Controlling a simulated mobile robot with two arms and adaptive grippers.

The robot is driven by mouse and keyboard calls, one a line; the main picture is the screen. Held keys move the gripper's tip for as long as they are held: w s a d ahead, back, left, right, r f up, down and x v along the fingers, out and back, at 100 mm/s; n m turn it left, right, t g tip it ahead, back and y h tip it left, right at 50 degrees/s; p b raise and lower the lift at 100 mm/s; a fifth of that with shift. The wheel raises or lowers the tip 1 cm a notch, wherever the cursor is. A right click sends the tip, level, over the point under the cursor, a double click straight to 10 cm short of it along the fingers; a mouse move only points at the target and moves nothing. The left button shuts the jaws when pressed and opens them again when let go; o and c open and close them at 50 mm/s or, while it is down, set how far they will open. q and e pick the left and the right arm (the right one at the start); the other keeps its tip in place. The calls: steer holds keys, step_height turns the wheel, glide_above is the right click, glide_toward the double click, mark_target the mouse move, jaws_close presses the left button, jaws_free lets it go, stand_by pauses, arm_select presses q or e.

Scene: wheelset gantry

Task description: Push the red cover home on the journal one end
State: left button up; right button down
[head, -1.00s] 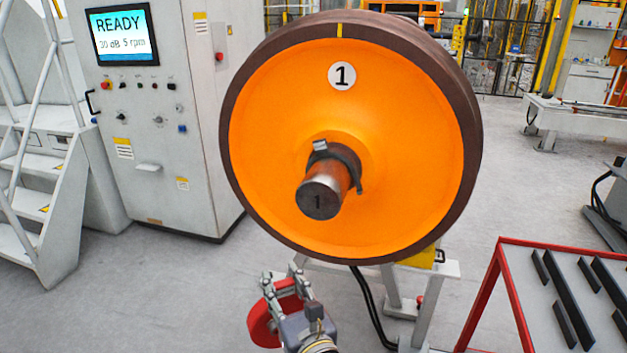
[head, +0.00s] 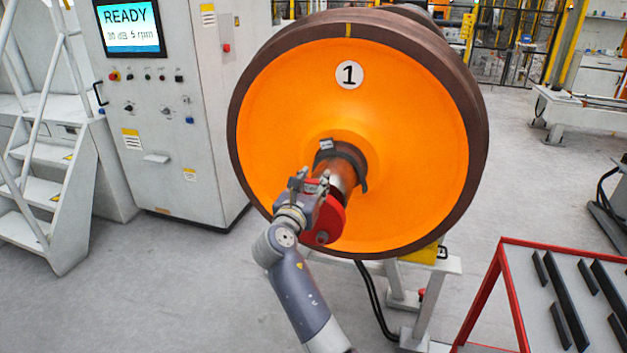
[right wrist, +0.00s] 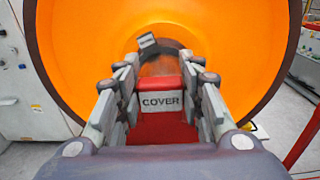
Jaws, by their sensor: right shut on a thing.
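The orange wheel (head: 420,150) with a dark rim carries a "1" label. Its metal journal (head: 345,172) sticks out from the hub toward me, with a dark collar (head: 355,160) and a small tag around its base. My right gripper (head: 318,188) is shut on the red cover (head: 327,222), right at the journal's outer end. In the right wrist view the red cover (right wrist: 162,102) with its "COVER" label sits between the fingers, in line with the journal behind it. I cannot tell how far the cover is over the end. My left gripper is not in view.
A grey control cabinet (head: 180,110) with a READY screen stands at the left, next to white steps (head: 40,190). A red-framed table (head: 490,290) with dark bars is at the lower right. A stand (head: 430,285) and black cable are under the wheel.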

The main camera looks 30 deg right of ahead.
steer(key=shift+r, duration=0.1)
steer(key=shift+s+r+p, duration=0.1)
steer(key=shift+r+p, duration=0.05)
steer(key=shift+p, duration=0.55)
steer(key=shift+x, duration=2.85)
steer(key=shift+p, duration=0.3)
steer(key=shift+p, duration=0.4)
steer(key=shift+p, duration=0.4)
steer(key=shift+p, duration=0.4)
steer(key=shift+x, duration=1.75)
